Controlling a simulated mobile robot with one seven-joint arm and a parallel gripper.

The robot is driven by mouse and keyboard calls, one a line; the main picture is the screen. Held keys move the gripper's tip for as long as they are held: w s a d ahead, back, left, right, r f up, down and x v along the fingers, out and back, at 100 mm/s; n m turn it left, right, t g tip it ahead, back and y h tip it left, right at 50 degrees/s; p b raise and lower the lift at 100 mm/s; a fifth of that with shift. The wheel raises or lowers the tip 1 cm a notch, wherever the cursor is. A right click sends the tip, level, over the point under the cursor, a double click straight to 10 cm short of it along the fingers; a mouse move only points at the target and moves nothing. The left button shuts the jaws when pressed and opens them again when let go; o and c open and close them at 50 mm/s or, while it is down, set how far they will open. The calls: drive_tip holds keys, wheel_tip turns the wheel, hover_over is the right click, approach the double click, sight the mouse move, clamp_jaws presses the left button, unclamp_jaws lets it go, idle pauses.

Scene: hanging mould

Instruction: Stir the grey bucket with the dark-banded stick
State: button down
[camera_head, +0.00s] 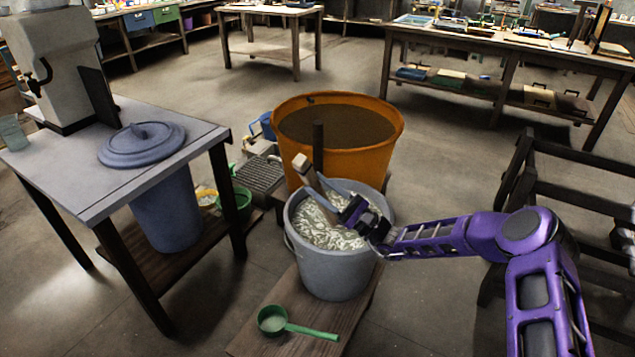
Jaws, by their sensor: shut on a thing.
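The grey bucket (330,273) stands on a low wooden board and is filled with a pale, flaky, mottled mass. A brown stick with a pale top end (301,162) leans over the bucket's left rear part, its lower end down in the mass. My gripper (342,203) is over the bucket, reaching in from the right, and is shut on this stick. The gripper hides part of it, and I cannot make out a dark band clearly. A dark upright stick (318,145) shows just behind, in front of the orange tub; its foot is hidden.
The orange tub (290,168) of brown liquid stands close behind the bucket. A green ladle (273,320) lies on the board in front. A table (60,175) with a blue lid (142,143) stands left, a dark rack (575,190) right. Open floor lies beyond the tub.

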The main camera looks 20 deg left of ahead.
sight(321, 193)
drive_tip(key=shift+w+d+f, duration=0.1)
drive_tip(key=shift+w+f, duration=0.4)
drive_tip(key=shift+f, duration=0.35)
drive_tip(key=shift+w+f, duration=0.45)
drive_tip(key=shift+f, duration=0.45)
drive_tip(key=shift+w+d+f, duration=0.1)
drive_tip(key=shift+w+f, duration=0.4)
drive_tip(key=shift+f, duration=0.35)
drive_tip(key=shift+a, duration=0.1)
